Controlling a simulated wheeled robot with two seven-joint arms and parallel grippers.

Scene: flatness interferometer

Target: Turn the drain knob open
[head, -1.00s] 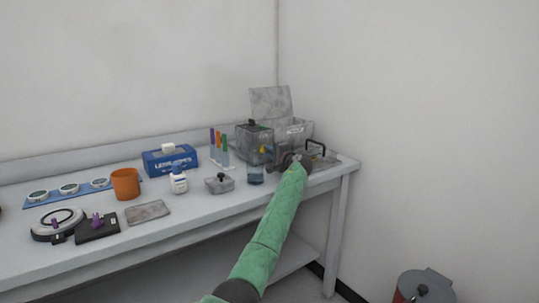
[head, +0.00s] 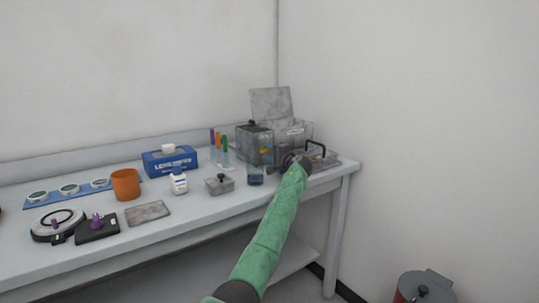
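A grey box-shaped tank (head: 253,141) with a dark cap stands at the right end of the bench. A small yellow part (head: 265,151), which may be the drain knob, shows low on its right front. It is too small to tell how it is turned. My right gripper is out of view.
Right of the tank are an open grey bin (head: 297,131) and a black-handled item (head: 320,153). To the left stand a lidded grey block (head: 219,184), a white bottle (head: 179,183), a blue wipes box (head: 170,161) and an orange cup (head: 126,184).

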